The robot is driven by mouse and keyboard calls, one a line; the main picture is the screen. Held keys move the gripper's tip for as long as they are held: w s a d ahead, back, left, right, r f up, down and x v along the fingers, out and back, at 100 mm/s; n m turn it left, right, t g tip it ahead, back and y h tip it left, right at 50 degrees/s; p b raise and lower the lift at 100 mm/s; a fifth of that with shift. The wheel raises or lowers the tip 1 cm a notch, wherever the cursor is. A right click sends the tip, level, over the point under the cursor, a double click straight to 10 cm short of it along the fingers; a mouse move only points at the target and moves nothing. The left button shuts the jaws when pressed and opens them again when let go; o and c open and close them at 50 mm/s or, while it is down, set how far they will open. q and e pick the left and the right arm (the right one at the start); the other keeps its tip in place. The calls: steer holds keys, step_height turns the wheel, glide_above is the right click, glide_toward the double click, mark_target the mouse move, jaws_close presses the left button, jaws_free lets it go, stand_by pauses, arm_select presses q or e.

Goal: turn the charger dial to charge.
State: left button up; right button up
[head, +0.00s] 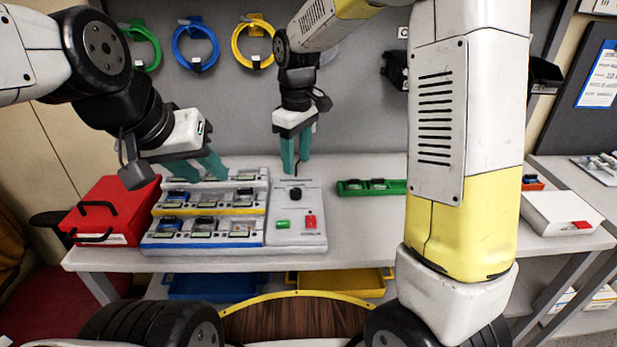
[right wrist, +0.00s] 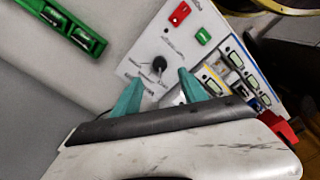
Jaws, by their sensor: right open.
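The charger (head: 299,240) is a light grey unit on the table, with rows of slots on its left and a control panel on its right. The black round dial (head: 295,194) is on the upper part of that panel; it also shows in the right wrist view (right wrist: 160,64). Its setting labels are too small to read. My right gripper (head: 296,168) is open and empty, pointing down just above and behind the dial. In the right wrist view the dial lies just beyond the gap between its fingertips (right wrist: 156,85). My left gripper (head: 203,172) is open above the slots' back row.
A green button (head: 283,224) and a red switch (head: 310,221) sit on the panel's front part. A red toolbox (head: 110,212) stands left of the charger. A green tray (head: 371,188) lies to the right, with clear table between. Coiled cables hang behind.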

mark_target(296, 191)
steer(key=shift+w+a+f, duration=0.1)
steer(key=shift+w+f, duration=0.05)
steer(key=shift+f, duration=0.25)
steer(key=shift+w+a+f, duration=0.1)
steer(key=shift+f, duration=0.3)
step_height(296, 191, down, 8)
steer(key=shift+r, duration=0.2)
jaws_close()
